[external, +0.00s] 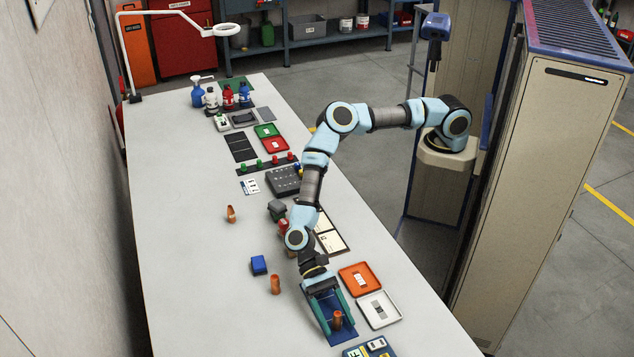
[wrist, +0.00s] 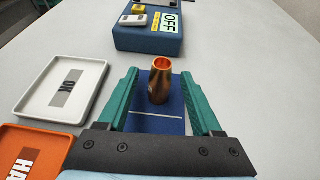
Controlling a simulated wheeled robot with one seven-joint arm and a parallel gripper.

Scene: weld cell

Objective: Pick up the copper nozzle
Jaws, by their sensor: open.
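A copper nozzle (wrist: 160,84) stands upright on a small blue mat (wrist: 158,125) marked with a white line. In the external view this nozzle (external: 337,319) is at the front end of the table. My gripper (wrist: 158,76) points down the table with its two green fingers open, one on each side of the nozzle. Gaps show between the nozzle and both fingers in the wrist view. The nozzle's open top is visible and looks clear of the fingers. Two other copper-coloured pieces, one nearer (external: 275,285) and one farther (external: 231,214), stand to the left in the external view.
A white OK tray (wrist: 66,109) and an orange tray (wrist: 14,137) lie beside the mat. A dark blue box with an OFF label (wrist: 150,40) stands beyond the nozzle. A blue block (external: 259,265) is left of my gripper. The table's left side is mostly clear.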

